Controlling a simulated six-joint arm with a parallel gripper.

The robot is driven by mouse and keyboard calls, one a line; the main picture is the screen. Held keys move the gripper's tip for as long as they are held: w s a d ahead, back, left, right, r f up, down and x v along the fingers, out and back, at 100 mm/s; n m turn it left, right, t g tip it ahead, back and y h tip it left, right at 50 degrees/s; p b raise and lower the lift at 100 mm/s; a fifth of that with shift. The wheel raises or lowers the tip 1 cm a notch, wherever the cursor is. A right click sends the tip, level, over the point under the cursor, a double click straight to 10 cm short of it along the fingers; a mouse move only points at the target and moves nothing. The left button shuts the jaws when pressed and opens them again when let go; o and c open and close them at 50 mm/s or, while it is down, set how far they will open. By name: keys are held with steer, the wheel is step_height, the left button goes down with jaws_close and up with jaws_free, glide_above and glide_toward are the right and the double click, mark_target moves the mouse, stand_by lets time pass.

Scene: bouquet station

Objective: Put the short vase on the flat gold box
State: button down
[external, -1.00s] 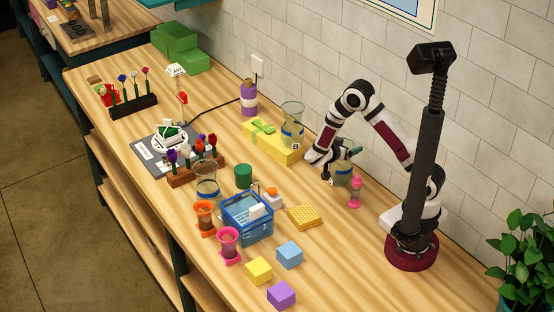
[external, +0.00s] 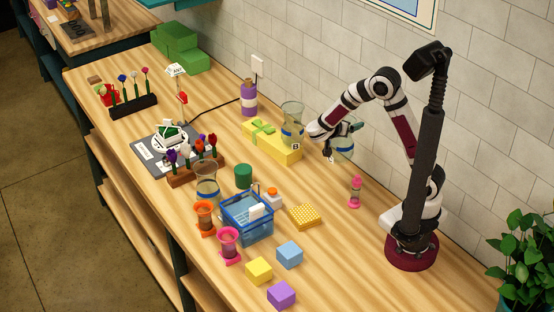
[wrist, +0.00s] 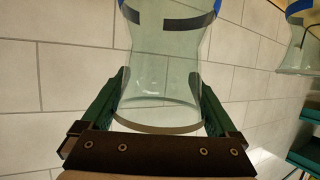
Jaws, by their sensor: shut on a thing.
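My gripper (external: 346,129) is shut on a clear glass vase (external: 343,148) with a blue band and a tag marked A, and holds it above the table. In the wrist view this vase (wrist: 160,60) is between the green fingers of my gripper (wrist: 160,88).
A third glass vase (external: 207,180) stands at the front by a blue basket (external: 247,228). A purple bottle (external: 249,98) is behind the box. A pink bottle (external: 355,190) and a yellow honeycomb block (external: 303,216) stand nearer.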

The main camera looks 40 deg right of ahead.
steer(key=s+a+r+n+t+y, duration=0.3)
steer(key=s+a+r+n+t, duration=0.1)
steer(key=s+a, duration=0.4)
steer(key=w+a+f, duration=0.1)
steer(key=a+f, duration=1)
steer(key=a, duration=0.2)
steer(key=shift+w+a+n+t, duration=0.2)
steer(key=shift+w+n+t, duration=0.05)
steer(key=shift+n+t, duration=0.05)
steer(key=shift+f, duration=0.1)
jaws_free()
steer(key=shift+f, duration=0.1)
steer(key=v, duration=1.2)
